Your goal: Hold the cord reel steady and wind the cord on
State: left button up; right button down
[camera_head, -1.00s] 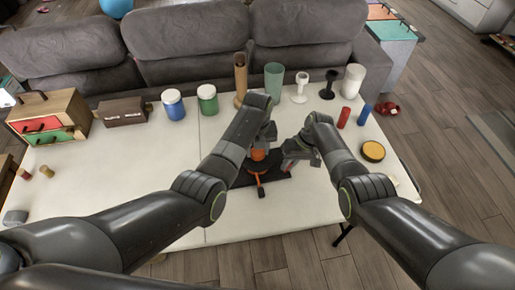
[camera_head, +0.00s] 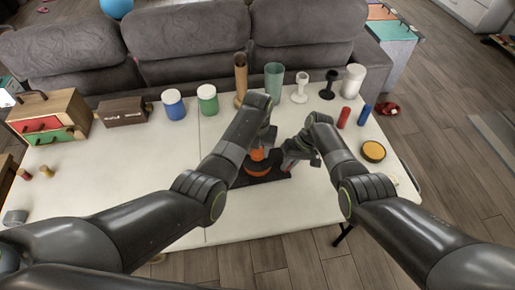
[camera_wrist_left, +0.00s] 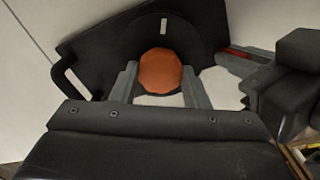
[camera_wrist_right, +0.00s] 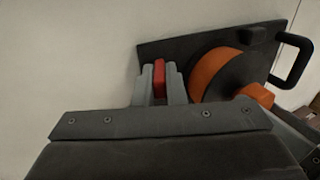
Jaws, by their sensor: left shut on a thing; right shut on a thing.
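The cord reel stands on a black base plate (camera_wrist_right: 170,47) on the white table. It has an orange drum (camera_wrist_right: 208,72), a black disc (camera_wrist_left: 190,38) with a white mark, and a black loop handle (camera_wrist_right: 293,62). My left gripper (camera_wrist_left: 160,74) is shut on the orange knob (camera_wrist_left: 160,68) in front of the disc. My right gripper (camera_wrist_right: 160,75) is shut on a small red piece (camera_wrist_right: 159,80) beside the drum, near the plate's edge. In the head view, the orange part (camera_head: 258,169) shows between my arms; my left wrist hides much of the reel.
Along the table's back stand a drawer box (camera_head: 50,115), a dark box (camera_head: 123,112), jars (camera_head: 207,99) and several cups and holders. A red cylinder (camera_head: 344,117), a blue cylinder (camera_head: 364,115) and a yellow disc (camera_head: 373,151) lie right. The front table area (camera_head: 300,208) is clear.

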pick_arm(q)
jog(key=o, duration=1)
jog(key=shift+c, duration=0.2)
notch_tip(320, 180, up, 12)
pick_arm(e)
jog(key=c, duration=1.4)
grip_release()
jog(key=o, duration=0.5)
jog(key=shift+o, duration=0.2)
